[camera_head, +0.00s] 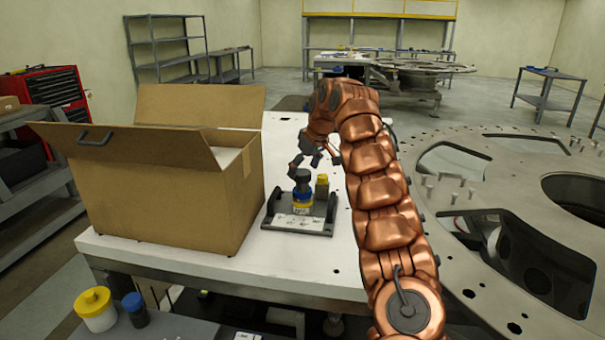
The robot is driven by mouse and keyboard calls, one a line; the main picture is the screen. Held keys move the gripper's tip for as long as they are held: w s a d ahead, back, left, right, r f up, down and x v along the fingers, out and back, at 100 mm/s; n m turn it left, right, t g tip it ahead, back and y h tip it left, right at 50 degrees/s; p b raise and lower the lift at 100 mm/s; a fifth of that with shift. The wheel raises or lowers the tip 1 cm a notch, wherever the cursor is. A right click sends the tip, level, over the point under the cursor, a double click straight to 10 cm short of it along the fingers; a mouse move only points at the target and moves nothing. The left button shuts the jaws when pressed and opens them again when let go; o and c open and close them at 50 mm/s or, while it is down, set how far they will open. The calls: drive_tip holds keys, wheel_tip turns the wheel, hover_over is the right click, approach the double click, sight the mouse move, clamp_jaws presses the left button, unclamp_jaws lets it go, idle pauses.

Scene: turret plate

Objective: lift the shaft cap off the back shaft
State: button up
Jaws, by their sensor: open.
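My gripper (306,162) is open and empty at the end of my copper arm. Its dark fingers point down and left, above the dark tray. A large grey turret plate (515,163) with wide cutouts lies on the right, apart from my gripper. Several short upright pins (455,194) stand on its left part, around a cutout. I cannot tell which of them is the back shaft, or make out a shaft cap. My arm hides part of the plate's left edge.
The dark tray (273,218) on the white table (330,268) holds a blue-and-yellow jar (302,201) and a yellow-capped bottle (322,186). An open cardboard box (165,195) stands left. Two more jars, yellow-lidded (95,308) and blue-lidded (135,308), stand at the lower left.

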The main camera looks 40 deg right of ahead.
drive_tip(key=shift+w+f, duration=0.15)
drive_tip(key=shift+f, duration=0.2)
drive_tip(key=shift+c, duration=0.2)
drive_tip(key=c, duration=1)
